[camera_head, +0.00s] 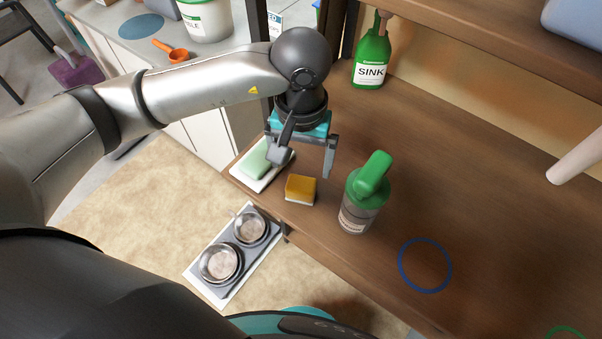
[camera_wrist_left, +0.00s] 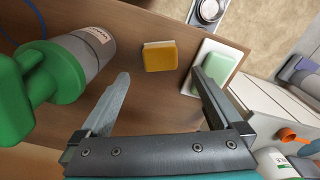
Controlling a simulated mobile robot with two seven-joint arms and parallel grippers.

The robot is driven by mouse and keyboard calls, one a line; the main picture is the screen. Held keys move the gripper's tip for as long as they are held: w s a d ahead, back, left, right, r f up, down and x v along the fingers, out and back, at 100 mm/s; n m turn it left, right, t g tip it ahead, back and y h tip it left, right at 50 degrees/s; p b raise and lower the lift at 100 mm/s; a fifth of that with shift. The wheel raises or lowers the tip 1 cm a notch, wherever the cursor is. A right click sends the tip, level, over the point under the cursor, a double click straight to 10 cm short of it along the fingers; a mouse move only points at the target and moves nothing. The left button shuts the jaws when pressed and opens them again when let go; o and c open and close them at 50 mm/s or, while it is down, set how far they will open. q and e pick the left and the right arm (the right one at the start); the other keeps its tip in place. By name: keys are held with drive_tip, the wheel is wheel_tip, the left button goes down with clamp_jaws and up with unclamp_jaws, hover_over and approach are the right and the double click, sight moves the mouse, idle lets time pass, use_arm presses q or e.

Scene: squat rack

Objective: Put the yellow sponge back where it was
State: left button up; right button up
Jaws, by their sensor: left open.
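The yellow sponge (camera_head: 300,189) lies on the wooden shelf near its front edge, just right of a white tray (camera_head: 243,181) that holds a green sponge (camera_head: 257,163). My left gripper (camera_head: 305,163) hangs open and empty above the shelf, just behind the yellow sponge. In the left wrist view the yellow sponge (camera_wrist_left: 160,56) is ahead of and between the two spread fingers, and neither finger touches it. My right gripper is not in view.
A green-lidded bottle (camera_head: 364,195) stands close right of the yellow sponge. A green SINK bottle (camera_head: 371,58) stands at the back. A blue ring (camera_head: 425,265) marks bare shelf to the right. Two metal bowls (camera_head: 221,263) sit on the floor below.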

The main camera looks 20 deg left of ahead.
use_arm(q)
wheel_tip(320, 180, up, 4)
drive_tip(key=shift+f, duration=0.1)
idle(0.6)
